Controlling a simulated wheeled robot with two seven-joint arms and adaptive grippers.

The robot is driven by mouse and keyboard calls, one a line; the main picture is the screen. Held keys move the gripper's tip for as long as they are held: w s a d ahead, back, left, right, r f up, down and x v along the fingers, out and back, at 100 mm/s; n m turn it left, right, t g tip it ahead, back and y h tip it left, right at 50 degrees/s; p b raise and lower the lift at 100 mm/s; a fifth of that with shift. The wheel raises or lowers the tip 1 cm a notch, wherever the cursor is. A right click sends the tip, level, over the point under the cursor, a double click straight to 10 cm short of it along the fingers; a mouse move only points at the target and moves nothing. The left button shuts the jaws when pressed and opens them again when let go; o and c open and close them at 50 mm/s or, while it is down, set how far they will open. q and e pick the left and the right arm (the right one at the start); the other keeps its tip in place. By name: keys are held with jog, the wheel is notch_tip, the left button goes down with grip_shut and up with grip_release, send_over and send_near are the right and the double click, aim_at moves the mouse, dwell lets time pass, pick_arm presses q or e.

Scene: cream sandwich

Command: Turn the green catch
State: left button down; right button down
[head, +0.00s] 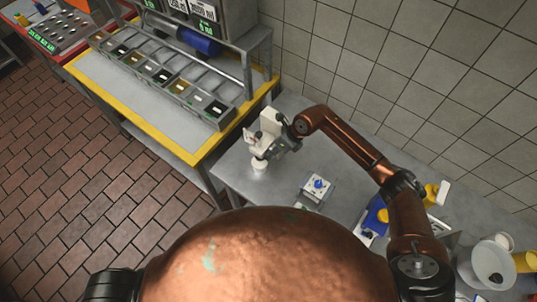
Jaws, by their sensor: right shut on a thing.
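My right gripper (264,149) is at the left part of the grey metal table (235,178), at the end of my copper-coloured arm. It is shut on part of a small white device (270,121), and its fingers hide much of that device. A short white round part (259,164) shows just below the fingers. I cannot make out a green catch; if it is at the gripper, the fingers hide it. My left gripper is out of view.
A square plate with a blue knob (318,184) lies right of the gripper. Blue-and-yellow items (376,218) and a white pot (487,264) stand farther right. A yellow-edged table with a row of bins (160,76) is at left. A tiled wall is behind.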

jog(key=c, duration=1.9)
grip_release()
jog(key=shift+c, duration=0.2)
jog(key=v, duration=1.2)
jog(key=shift+a, duration=0.1)
